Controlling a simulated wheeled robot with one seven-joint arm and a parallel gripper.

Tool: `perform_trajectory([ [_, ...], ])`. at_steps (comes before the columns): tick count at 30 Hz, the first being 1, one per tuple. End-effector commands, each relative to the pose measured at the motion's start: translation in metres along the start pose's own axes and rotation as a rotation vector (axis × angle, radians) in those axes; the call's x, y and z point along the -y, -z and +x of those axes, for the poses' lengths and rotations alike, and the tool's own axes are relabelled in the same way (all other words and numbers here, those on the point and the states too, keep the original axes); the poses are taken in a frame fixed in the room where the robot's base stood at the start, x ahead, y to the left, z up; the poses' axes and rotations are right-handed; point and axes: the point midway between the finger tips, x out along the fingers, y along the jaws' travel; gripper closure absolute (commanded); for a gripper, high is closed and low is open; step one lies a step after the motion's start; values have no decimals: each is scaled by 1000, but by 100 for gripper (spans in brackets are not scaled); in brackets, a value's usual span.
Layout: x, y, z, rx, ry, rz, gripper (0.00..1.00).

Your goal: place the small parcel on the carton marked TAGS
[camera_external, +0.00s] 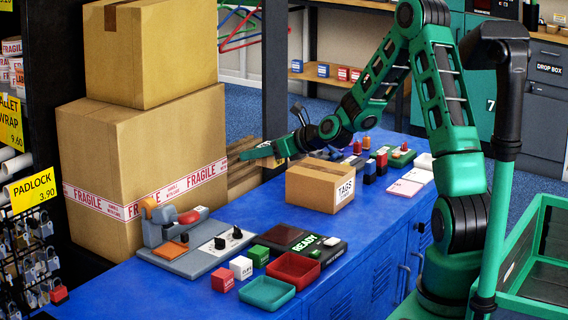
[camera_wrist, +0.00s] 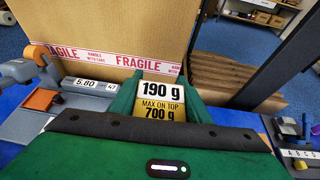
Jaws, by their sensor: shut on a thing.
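The carton marked TAGS (camera_external: 318,188) is a closed brown box with a white label on its front. It stands on the blue counter (camera_external: 245,205), and its top looks bare. My gripper (camera_external: 258,152) is up behind and left of it, pointing left towards the big FRAGILE carton. In the wrist view, my gripper (camera_wrist: 160,88) is shut on the small parcel (camera_wrist: 158,108), whose face reads 190 g, MAX ON TOP 700 g. Most of the parcel is hidden by the fingers and gripper body, and I cannot make it out clearly in the external view.
Two large stacked cartons, the lower marked FRAGILE (camera_external: 145,165), stand at the left. A grey tape dispenser (camera_external: 160,225), a dark READY pad (camera_external: 300,243), red (camera_external: 293,268) and teal (camera_external: 267,291) trays and small blocks crowd the front. Stamps (camera_external: 370,168) stand behind the TAGS carton.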

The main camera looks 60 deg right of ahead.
Motion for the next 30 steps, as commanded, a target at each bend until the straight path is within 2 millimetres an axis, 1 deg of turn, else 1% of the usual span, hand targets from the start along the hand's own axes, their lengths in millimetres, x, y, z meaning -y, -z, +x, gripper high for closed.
perform_trajectory([
  [1,18,-6,-13,3,16,3,84],
  [3,36,-11,-28,3,25,6,84],
  [6,55,-16,-46,4,35,8,84],
  [9,67,-18,-58,3,41,9,84],
  [12,74,-19,-63,2,43,10,84],
  [14,81,-16,-64,2,45,10,84],
  [17,96,-8,-60,2,45,14,84],
  [24,143,17,-47,3,45,12,84],
  [30,177,35,-38,3,43,12,84],
])
